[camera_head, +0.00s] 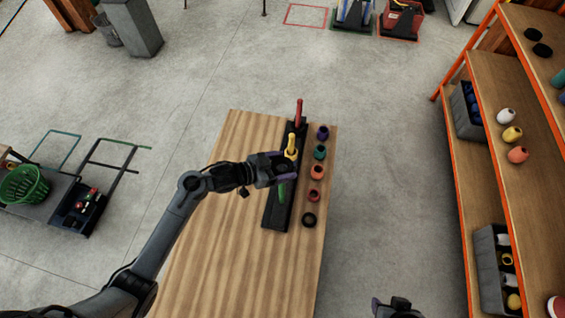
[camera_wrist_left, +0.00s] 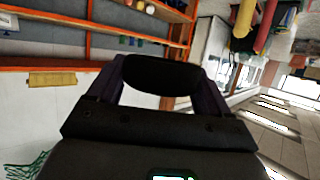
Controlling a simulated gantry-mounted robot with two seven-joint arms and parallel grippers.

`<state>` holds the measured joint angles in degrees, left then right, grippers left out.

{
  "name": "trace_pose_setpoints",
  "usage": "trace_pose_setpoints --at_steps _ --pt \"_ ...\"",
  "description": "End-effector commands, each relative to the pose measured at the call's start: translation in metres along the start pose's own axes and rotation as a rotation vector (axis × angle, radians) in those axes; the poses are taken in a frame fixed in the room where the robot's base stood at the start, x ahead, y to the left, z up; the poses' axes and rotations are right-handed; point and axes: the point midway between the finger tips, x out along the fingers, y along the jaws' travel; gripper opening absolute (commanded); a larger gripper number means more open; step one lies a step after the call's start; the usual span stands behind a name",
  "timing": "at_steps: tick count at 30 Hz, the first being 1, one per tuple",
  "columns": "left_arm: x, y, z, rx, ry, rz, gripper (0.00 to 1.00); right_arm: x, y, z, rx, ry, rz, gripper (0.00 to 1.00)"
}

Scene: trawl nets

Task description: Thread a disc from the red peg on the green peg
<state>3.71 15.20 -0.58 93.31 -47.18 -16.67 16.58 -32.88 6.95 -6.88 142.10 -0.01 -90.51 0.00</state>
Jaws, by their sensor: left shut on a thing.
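A black base (camera_head: 275,212) on the wooden table carries a red peg (camera_head: 299,108) at its far end, a yellow peg (camera_head: 291,145) and a green peg (camera_head: 281,193) nearer me. My left gripper (camera_head: 283,168) is over the base, between the yellow and green pegs as seen from above. In the left wrist view it is shut on a black disc (camera_wrist_left: 160,75) between its two dark fingers. In the head view the disc is hard to make out. The yellow peg (camera_wrist_left: 243,18) and red peg (camera_wrist_left: 266,22) also appear in the left wrist view. My right gripper (camera_head: 397,308) shows only partly at the bottom edge.
Several small coloured pots and a black ring (camera_head: 309,220) stand in a row along the table's right side. The near part of the wooden table (camera_head: 235,265) is clear. An orange-framed shelf (camera_head: 450,150) with bins stands on the right.

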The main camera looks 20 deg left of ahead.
Motion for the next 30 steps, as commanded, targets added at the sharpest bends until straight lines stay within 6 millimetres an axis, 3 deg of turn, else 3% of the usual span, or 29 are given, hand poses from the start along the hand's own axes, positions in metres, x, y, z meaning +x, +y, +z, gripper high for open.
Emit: trace_pose_setpoints --at_steps 30 --pt "0.024 0.000 0.059 -0.001 -0.001 -0.001 0.45 0.057 -0.003 0.022 0.002 -0.008 -0.003 0.43"
